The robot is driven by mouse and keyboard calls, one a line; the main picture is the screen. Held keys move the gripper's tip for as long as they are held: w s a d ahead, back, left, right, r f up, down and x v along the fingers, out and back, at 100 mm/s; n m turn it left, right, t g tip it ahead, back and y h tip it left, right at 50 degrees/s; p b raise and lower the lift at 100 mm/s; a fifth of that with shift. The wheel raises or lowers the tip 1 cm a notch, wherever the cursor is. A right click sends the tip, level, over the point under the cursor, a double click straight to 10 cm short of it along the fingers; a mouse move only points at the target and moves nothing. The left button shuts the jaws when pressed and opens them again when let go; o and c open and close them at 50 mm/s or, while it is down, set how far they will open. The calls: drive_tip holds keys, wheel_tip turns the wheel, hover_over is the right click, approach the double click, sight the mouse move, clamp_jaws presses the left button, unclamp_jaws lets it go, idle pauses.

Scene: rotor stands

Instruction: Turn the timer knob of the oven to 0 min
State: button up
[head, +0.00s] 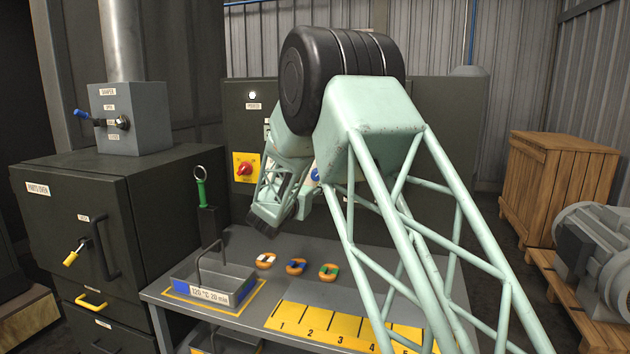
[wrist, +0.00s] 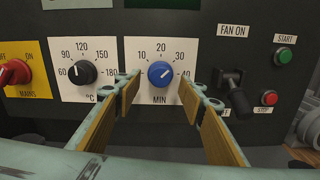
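The timer knob (wrist: 160,73) is blue and sits on a white dial plate (wrist: 150,50) marked 10, 20, 30, 40 and MIN. Its white pointer mark appears to point to the upper right, toward the 30–40 side; the exact reading is hard to tell. The 0 mark is not visible. My gripper (wrist: 160,88) is open, with one tan-padded finger on each side of the knob in the wrist view; contact is not evident. In the head view my arm mostly hides the blue knob (head: 315,175). The parts oven (head: 75,215) stands at the left.
Beside the timer are the black temperature knob (wrist: 82,72), red mains switch (wrist: 14,73), fan lever (wrist: 234,92), green start button (wrist: 284,54) and red stop button (wrist: 269,97). A table below holds a labelled tray (head: 210,292) and rings (head: 297,267).

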sight(315, 177)
drive_tip(key=shift+x, duration=2)
drive_tip(key=shift+c, duration=0.5)
drive_tip(key=c, duration=0.7)
